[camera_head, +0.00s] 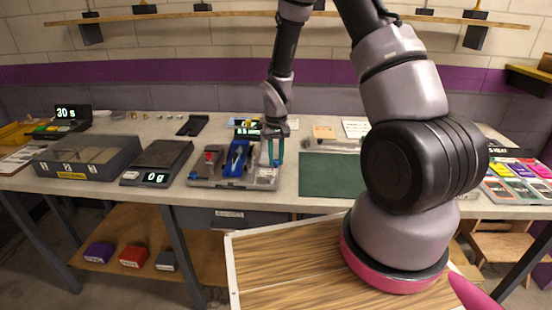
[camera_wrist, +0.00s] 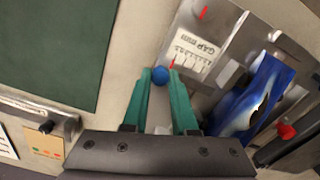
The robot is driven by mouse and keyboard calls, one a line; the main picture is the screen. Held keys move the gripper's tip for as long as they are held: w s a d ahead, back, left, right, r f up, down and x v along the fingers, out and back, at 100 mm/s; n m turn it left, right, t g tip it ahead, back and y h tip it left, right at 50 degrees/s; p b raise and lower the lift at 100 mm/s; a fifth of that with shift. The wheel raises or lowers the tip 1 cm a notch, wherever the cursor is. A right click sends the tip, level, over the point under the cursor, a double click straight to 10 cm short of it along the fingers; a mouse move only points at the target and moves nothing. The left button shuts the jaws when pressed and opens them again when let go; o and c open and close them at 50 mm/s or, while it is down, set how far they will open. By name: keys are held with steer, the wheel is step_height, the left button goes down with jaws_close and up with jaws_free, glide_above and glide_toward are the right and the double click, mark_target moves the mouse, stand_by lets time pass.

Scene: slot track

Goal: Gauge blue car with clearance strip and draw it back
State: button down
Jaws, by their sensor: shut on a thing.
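The blue car (camera_head: 237,158) sits on the grey metal track fixture (camera_head: 205,183) in the head view. In the wrist view the blue and white car (camera_wrist: 250,100) lies right of my fingers, lengthwise in its slot. My gripper (camera_head: 275,160) is over the fixture's right side, with its teal fingers pointing down. In the wrist view my gripper (camera_wrist: 160,82) is shut on a small round blue knob (camera_wrist: 160,75) at the fingertips. A white GAP scale (camera_wrist: 193,57) with a red pointer lies just beyond. I cannot make out the clearance strip itself.
A green mat (camera_head: 332,175) lies right of the fixture. A scale reading 0 g (camera_head: 157,165) and a grey tray (camera_head: 85,158) stand to the left.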

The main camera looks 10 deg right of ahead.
steer(key=d, duration=0.1)
steer(key=s+d, duration=0.1)
steer(key=d, duration=0.1)
steer(key=shift+d, duration=0.15)
steer(key=c, duration=0.7)
jaws_free()
steer(key=shift+d, duration=0.1)
steer(key=shift+r, duration=0.1)
step_height(320, 180, up, 11)
